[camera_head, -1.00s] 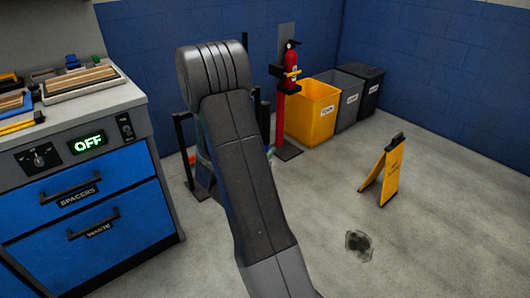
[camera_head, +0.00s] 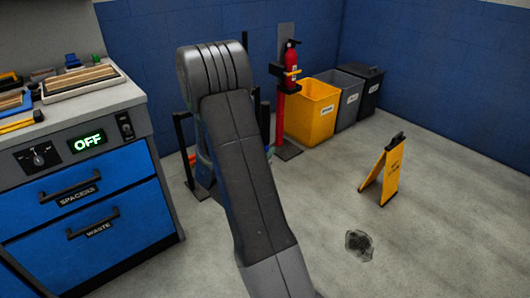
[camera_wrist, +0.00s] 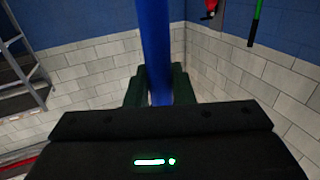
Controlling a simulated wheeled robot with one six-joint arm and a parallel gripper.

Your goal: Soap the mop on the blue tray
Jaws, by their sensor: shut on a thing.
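In the wrist view my gripper (camera_wrist: 159,88) is shut on a blue pole (camera_wrist: 155,40), which stands between the two dark fingers and runs up out of the picture. I take it for the mop's handle; the mop head is not in view. In the head view my arm hides the gripper and most of what lies behind it. I cannot make out the blue tray or any soap; a little blue and red shows behind my arm, too covered to name.
A workbench (camera_head: 150,205) with blue drawers stands at the left. A yellow floor sign (camera_head: 392,172) and a dark stain (camera_head: 359,245) are on the floor at right. A yellow bin (camera_head: 312,112) and a fire extinguisher (camera_head: 291,68) stand by the wall. Open floor lies between.

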